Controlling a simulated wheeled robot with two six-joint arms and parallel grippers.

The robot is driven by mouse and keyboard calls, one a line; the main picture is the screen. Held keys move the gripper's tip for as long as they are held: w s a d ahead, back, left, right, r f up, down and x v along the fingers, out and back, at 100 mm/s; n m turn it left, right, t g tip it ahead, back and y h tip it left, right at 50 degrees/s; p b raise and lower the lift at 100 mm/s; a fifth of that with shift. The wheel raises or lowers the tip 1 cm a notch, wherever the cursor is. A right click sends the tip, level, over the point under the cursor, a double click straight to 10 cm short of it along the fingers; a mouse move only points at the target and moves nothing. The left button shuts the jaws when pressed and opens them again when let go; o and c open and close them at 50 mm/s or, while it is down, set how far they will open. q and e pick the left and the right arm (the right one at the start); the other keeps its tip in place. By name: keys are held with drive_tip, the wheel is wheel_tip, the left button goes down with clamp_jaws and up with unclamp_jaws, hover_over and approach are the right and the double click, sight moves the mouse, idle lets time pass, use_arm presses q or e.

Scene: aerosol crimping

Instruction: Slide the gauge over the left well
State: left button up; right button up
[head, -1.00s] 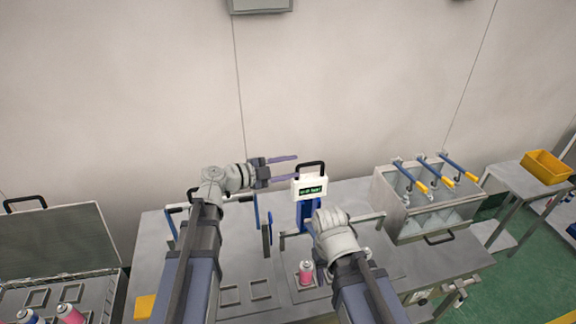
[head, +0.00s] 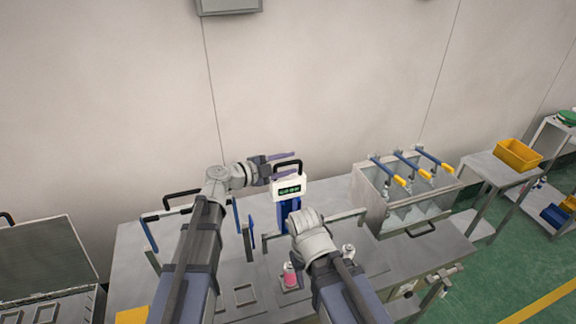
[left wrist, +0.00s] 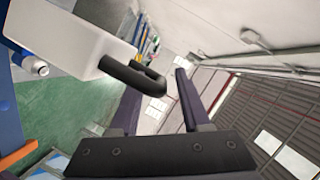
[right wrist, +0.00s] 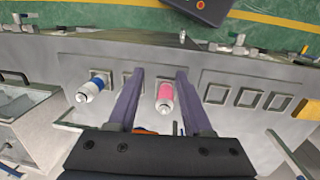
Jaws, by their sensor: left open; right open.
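The gauge (head: 289,190) is a white box with a green-lit display and a black handle on top, mounted on a blue post. My left gripper (head: 284,165) is open at the handle's height, its fingers reaching to the handle. In the left wrist view the white gauge box (left wrist: 65,40) is at upper left, and its black handle (left wrist: 135,76) reaches toward the gap between the open fingers. Square wells (right wrist: 248,97) lie in the bench plate. My right gripper (right wrist: 158,75) is open above the bench, with a pink can (right wrist: 165,97) showing between its fingers; it looks empty.
The pink can (head: 290,275) stands at a well on the bench. A blue-and-white can (right wrist: 90,90) stands at another well. A metal box with blue-and-yellow clamps (head: 400,200) sits at the bench's right. A yellow bin (head: 517,154) is on a side table farther right.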

use_arm(q)
drive_tip(key=shift+d, duration=0.1)
drive_tip(key=shift+c, duration=0.2)
clamp_jaws()
idle(1.3)
